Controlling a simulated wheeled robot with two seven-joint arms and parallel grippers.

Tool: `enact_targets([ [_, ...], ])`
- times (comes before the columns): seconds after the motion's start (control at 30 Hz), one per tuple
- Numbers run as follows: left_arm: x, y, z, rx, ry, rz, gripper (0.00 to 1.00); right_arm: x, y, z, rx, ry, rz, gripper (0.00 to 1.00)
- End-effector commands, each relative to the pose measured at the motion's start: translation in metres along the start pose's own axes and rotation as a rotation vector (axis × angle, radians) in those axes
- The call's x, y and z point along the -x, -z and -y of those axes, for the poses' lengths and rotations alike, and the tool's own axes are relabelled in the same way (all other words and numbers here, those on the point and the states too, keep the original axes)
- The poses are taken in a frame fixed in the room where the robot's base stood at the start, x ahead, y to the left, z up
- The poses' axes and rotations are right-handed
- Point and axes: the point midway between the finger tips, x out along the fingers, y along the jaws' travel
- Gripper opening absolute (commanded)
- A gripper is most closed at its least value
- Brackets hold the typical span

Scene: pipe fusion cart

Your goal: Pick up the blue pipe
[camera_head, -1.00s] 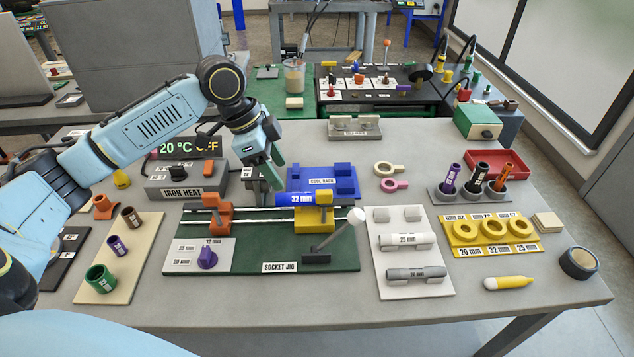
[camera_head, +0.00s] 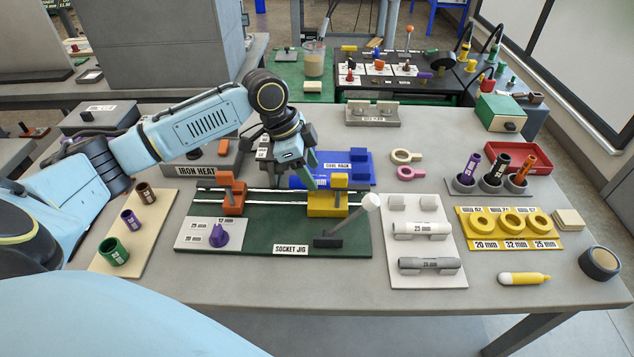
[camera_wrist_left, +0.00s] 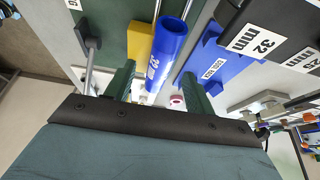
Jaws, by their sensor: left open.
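The blue pipe (camera_head: 299,182), with a 32 mm label, lies at the yellow clamp (camera_head: 328,204) of the green socket jig (camera_head: 275,240). My left gripper (camera_head: 309,170) is open above the pipe and hides part of it in the head view. In the left wrist view the blue pipe (camera_wrist_left: 168,48) shows in the gap between the two dark green fingers (camera_wrist_left: 158,92). The fingers stand apart from each other, and I cannot tell whether either touches the pipe. My right gripper is not in view.
The blue cool rack (camera_head: 358,165) stands just behind the pipe. An orange clamp (camera_head: 232,196) is to the left on the jig. A white-tipped lever (camera_head: 357,218) rises at the right. A white tray (camera_head: 428,267) with pipes lies further right.

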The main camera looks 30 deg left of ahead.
Motion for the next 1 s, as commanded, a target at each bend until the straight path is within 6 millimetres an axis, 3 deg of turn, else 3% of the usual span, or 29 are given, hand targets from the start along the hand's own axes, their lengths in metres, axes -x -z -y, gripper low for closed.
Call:
enact_targets([
  [0.13, -0.023, 0.000, -0.001, 0.000, -0.001, 0.000, 0.54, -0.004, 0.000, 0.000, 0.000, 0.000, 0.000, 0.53],
  [0.37, -0.026, 0.000, 0.000, -0.001, 0.001, 0.000, 0.54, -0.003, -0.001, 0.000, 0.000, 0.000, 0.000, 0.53],
  [0.77, -0.026, 0.000, 0.000, 0.000, 0.001, 0.000, 0.05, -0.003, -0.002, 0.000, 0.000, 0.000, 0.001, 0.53],
  [1.0, -0.024, 0.001, 0.000, -0.001, 0.002, 0.000, 0.05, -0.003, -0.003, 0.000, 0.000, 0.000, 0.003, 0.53],
])
